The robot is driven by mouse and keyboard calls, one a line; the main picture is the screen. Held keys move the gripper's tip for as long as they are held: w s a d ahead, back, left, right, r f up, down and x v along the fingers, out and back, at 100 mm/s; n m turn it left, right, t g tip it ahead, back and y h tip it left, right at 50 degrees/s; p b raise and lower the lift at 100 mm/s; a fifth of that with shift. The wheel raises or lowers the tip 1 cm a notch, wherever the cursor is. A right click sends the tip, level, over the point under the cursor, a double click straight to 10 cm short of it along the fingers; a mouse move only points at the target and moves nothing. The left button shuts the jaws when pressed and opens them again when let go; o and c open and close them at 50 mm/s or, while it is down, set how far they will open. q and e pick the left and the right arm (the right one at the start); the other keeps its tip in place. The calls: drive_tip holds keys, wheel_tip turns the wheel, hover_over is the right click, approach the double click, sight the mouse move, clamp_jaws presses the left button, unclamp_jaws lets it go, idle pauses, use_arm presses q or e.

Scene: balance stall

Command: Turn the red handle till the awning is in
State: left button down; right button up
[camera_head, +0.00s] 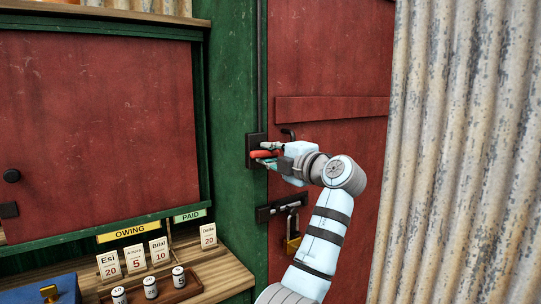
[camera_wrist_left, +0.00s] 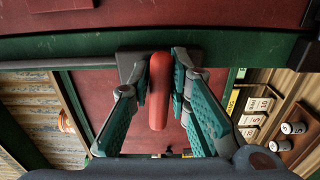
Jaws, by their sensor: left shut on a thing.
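The red handle (camera_head: 265,154) sticks out from a dark plate (camera_head: 256,151) on the green post. It also shows in the left wrist view (camera_wrist_left: 159,90), running between the two teal finger pads. My left gripper (camera_head: 271,157) is shut on the red handle. The fingers partly hide the handle and its mount in the head view. I cannot make out the awning in either view. My right gripper is in neither view.
A gold padlock (camera_head: 293,242) hangs from a hasp just below my gripper. The red door (camera_head: 335,60) lies behind my arm, with corrugated metal (camera_head: 460,150) to the right. At lower left, a wooden counter (camera_head: 225,274) holds name cards (camera_head: 135,258) and cylindrical weights.

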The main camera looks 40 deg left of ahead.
use_arm(q)
drive_tip(key=shift+r, duration=0.15)
idle(0.3)
drive_tip(key=c, duration=1.6)
unclamp_jaws()
drive_tip(key=shift+s, duration=0.1)
drive_tip(key=shift+o, duration=0.2)
